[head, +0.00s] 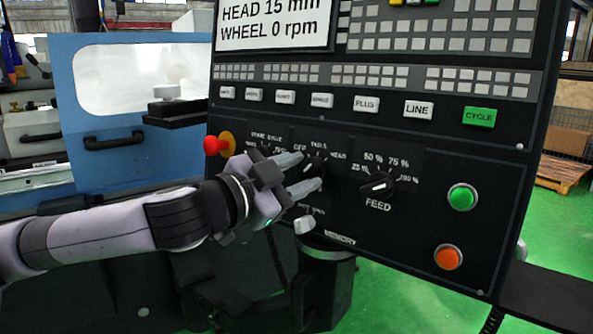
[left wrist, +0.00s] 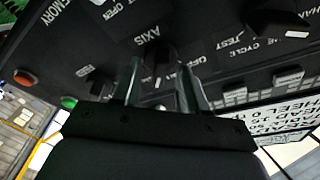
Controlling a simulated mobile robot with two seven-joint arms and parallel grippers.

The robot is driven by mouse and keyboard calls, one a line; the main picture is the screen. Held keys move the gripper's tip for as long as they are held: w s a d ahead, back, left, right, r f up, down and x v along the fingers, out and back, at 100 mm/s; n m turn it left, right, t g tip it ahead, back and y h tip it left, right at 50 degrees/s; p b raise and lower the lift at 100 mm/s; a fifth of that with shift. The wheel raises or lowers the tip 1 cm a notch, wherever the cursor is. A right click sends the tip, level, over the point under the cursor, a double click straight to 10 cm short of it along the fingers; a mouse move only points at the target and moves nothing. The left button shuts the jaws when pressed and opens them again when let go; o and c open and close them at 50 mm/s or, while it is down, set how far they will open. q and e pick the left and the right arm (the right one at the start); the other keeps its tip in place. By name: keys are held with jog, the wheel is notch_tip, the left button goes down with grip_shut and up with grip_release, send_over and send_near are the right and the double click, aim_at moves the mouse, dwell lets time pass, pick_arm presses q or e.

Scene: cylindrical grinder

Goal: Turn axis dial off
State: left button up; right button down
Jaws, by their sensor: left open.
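The axis dial (head: 315,164) is a black knob on the dark control panel, with labels including TABLE and HEAD around it. My left gripper (head: 309,170) is open, with its two pale fingers on either side of the dial in the head view. In the left wrist view the dial (left wrist: 160,62) shows between the open fingers (left wrist: 160,85), beside the AXIS label. Whether either finger touches it, I cannot tell. The fingers hide part of the dial and its labels. My right gripper is not in view.
The FEED dial (head: 378,186) is to the right. A red emergency stop (head: 212,145) is to the left. Green (head: 462,197) and orange (head: 448,258) buttons are at the far right. A row of labelled keys runs above.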

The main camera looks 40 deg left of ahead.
pick_arm(q)
grip_shut()
